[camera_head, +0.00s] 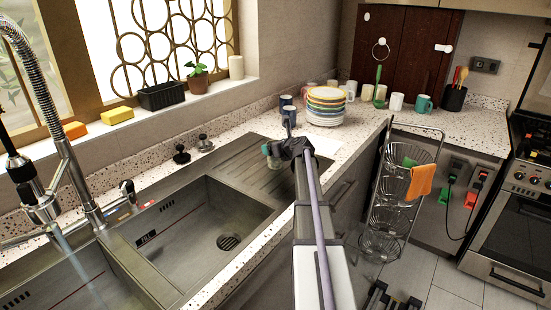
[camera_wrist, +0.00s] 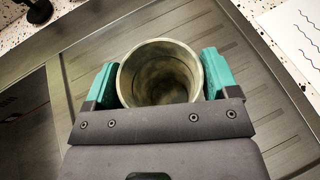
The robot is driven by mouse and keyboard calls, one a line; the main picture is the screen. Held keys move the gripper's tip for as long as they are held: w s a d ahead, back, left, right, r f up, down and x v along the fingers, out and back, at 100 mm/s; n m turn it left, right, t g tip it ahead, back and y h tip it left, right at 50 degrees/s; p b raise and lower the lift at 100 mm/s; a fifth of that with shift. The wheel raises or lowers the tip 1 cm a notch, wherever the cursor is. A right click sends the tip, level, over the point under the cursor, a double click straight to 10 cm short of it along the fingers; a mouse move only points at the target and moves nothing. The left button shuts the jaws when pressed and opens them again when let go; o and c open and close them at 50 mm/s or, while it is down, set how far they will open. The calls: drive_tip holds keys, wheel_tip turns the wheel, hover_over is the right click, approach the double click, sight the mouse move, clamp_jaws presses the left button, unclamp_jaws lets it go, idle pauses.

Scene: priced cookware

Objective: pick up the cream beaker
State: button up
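A cream beaker (camera_wrist: 160,72) with a greenish-grey tint stands mouth up between the teal fingers of my gripper (camera_wrist: 160,82) in the wrist view. A finger lies against each side of it, and its inside looks empty. In the head view my gripper (camera_head: 272,154) is over the ribbed drainboard beside the sink, and the wrist hides most of the beaker there. I cannot tell whether the beaker's base touches the drainboard.
A stack of plates (camera_head: 325,106) and dark blue mugs (camera_head: 288,113) stand behind my gripper. More cups, including a teal mug (camera_head: 424,104), line the back counter. The sink basin (camera_head: 190,235) is at the left. A wire rack (camera_head: 400,190) stands at the right.

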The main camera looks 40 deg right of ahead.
drive_tip(key=c, duration=0.6)
wheel_tip(320, 180, up, 10)
drive_tip(key=p, duration=1)
